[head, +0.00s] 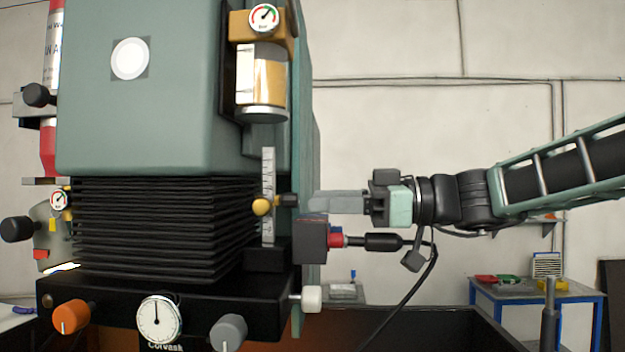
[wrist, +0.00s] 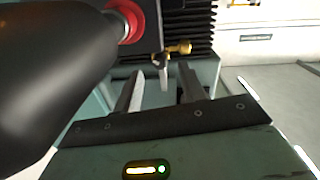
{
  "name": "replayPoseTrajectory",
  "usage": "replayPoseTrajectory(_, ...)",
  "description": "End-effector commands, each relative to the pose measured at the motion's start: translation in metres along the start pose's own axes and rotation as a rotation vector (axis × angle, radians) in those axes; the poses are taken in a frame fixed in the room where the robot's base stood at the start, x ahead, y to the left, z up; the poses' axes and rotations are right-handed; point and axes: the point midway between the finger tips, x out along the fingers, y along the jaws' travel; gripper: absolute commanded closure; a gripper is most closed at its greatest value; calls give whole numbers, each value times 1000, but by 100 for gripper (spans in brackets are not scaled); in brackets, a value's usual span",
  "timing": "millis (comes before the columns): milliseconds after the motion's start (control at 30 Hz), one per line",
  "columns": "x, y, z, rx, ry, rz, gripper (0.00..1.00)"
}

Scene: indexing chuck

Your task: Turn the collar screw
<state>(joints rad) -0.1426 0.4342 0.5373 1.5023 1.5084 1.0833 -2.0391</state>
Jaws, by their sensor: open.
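What looks like the collar screw is a small yellow knob (head: 263,206) with a dark collar (head: 289,200), at the vertical white scale on the machine's right side. In the wrist view a brass-coloured knob (wrist: 180,48) shows beyond the fingertips and slightly right of the middle of the gap. My gripper (head: 312,202) is open and comes in level from the right, at about the knob's height. In the wrist view my gripper (wrist: 160,76) has its two fingers apart. No contact with the knob shows. The exact distance to it cannot be told.
A dark box with a red plug (head: 337,240) and black cable sits just below my fingers; the plug looms large in the wrist view (wrist: 130,20). Black bellows (head: 160,230) lie left of the scale. A white knob (head: 311,298) sticks out lower down. A blue table (head: 540,292) stands at right.

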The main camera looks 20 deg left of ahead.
Motion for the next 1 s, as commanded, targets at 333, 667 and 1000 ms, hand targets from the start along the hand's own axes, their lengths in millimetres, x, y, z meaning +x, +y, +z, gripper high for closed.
replayPoseTrajectory(333, 28, 0, 0, 0, 0, 0, 59)
replayPoseTrajectory(667, 28, 0, 0, 0, 1, 1, 84)
replayPoseTrajectory(1000, 27, 0, 2, 11, 1, 1, 100)
